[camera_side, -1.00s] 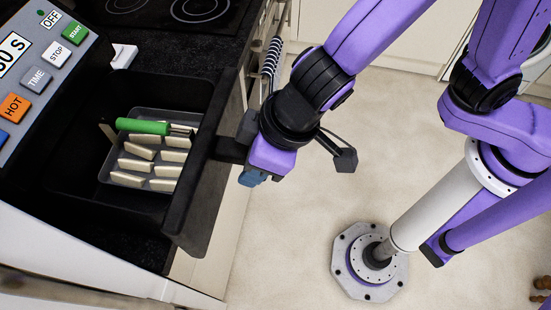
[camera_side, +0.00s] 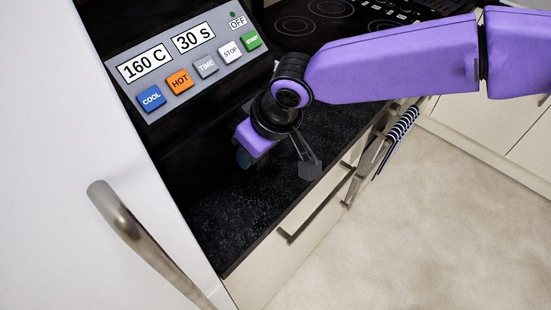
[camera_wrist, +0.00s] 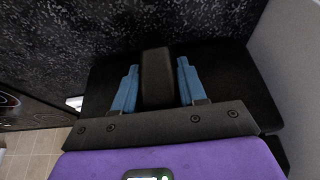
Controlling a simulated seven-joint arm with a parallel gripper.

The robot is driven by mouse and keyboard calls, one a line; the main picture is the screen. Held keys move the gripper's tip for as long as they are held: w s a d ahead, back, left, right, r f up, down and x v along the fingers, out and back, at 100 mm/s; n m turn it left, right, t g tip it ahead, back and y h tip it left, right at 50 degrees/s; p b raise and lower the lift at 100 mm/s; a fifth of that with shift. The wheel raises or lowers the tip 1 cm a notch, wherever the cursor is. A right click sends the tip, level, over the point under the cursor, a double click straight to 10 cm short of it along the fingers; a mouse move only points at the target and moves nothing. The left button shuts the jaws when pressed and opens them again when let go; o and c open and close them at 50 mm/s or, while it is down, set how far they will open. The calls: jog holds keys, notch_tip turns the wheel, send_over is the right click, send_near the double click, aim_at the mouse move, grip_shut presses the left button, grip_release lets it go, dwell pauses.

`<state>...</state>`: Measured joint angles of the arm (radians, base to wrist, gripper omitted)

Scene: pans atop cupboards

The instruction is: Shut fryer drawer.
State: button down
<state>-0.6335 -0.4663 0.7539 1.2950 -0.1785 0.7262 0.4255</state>
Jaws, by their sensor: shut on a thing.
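The fryer's grey control panel (camera_side: 195,62) shows 160 C, 30 s and OFF above its coloured buttons. Below it, the black fryer front (camera_side: 190,150) looks flush, with no drawer interior in sight; the arm partly covers it. My gripper (camera_side: 243,157) is low in front of the fryer, just above the counter. In the wrist view, its blue fingers (camera_wrist: 157,88) are shut on the black drawer handle (camera_wrist: 157,75), one on each side. The dark drawer front (camera_wrist: 228,78) shows beside it. The tray and food are hidden.
The black speckled counter (camera_side: 225,225) lies under and in front of the fryer. A white door with a metal handle (camera_side: 125,225) stands close at the left. A cooktop (camera_side: 320,20) is at the back. Cupboard drawers and open floor (camera_side: 420,230) are at the right.

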jog(key=shift+w+a, duration=0.7)
jog(key=shift+w, duration=0.1)
jog(key=c, duration=0.7)
grip_release()
jog(key=shift+s, duration=0.1)
jog(key=v, duration=1.7)
jog(key=shift+d+r, duration=0.1)
jog(key=shift+r, duration=0.15)
jog(key=shift+d, duration=0.1)
